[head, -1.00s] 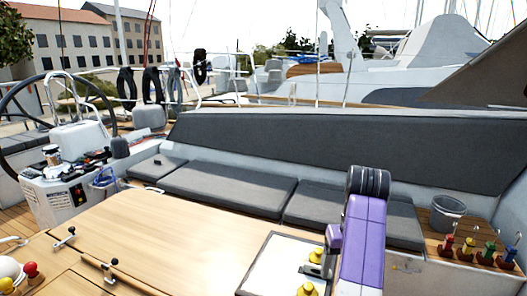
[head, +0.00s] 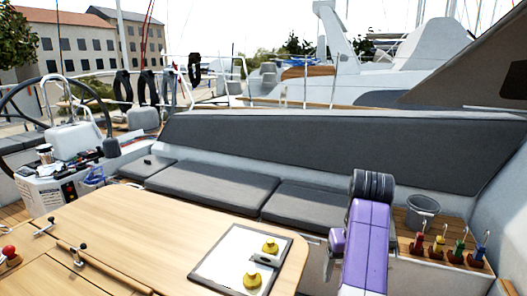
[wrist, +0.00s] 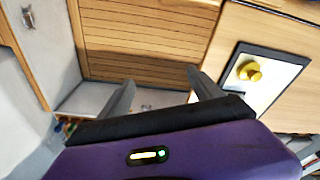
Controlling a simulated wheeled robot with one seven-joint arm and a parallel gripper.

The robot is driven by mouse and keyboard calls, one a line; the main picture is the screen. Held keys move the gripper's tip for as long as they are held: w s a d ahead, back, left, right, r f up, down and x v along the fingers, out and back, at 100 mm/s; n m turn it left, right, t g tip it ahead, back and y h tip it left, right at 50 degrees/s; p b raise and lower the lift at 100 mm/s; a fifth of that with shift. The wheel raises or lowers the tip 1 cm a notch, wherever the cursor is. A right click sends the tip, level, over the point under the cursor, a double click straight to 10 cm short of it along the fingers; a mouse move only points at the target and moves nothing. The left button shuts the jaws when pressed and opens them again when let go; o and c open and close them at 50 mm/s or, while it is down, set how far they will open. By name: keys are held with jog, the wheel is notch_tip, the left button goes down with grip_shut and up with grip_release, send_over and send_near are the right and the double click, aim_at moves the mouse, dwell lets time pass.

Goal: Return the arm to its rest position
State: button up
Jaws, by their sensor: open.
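My purple arm (head: 366,245) rises at the lower right of the head view, with a dark ribbed joint on top. My gripper (wrist: 161,78) shows in the wrist view. Its two grey fingers stand wide apart with nothing between them. Beyond the fingers are a slatted wooden panel (wrist: 145,40) and a pale surface below it. In the head view the fingers cannot be made out clearly.
A wooden table (head: 140,225) fills the lower left. A white dark-edged panel (head: 225,262) with yellow knobs (head: 252,280) lies at its right end, close to my arm. Grey seat cushions (head: 210,188), a grey bucket (head: 422,211) and several coloured-handled items (head: 437,246) stand behind.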

jog(key=w+d+r+m+t+h, duration=0.1)
jog(key=w+d+r+t, duration=0.1)
jog(key=w+t, duration=0.15)
jog(key=w+d+r+t+h, duration=0.1)
jog(key=w+d+r+t, duration=0.15)
jog(key=w, duration=0.25)
jog(key=d+f+t+h+b, duration=0.1)
jog(key=d+t+h, duration=0.15)
jog(key=t, duration=0.25)
jog(key=s+a+f+t+y+b, duration=0.1)
jog(key=s+f, duration=0.3)
jog(key=s, duration=1.4)
jog(key=s+a+f+t+y+b, duration=0.1)
jog(key=s+a+f+y+b, duration=0.1)
jog(key=s, duration=1.6)
jog(key=s+a+f+n+y+b, duration=0.1)
jog(key=s+a+f+b, duration=0.2)
jog(key=s+f, duration=0.5)
jog(key=s+a, duration=0.1)
jog(key=s, duration=0.9)
jog(key=shift+s+a+t+y, duration=0.25)
jog(key=shift+s+t+y, duration=0.1)
jog(key=shift+s+t, duration=0.05)
jog(key=o, duration=0.6)
jog(key=shift+s+d+f+b, duration=0.1)
jog(key=shift+s+f+b, duration=0.2)
jog(key=shift+s, duration=0.05)
jog(key=shift+c, duration=0.2)
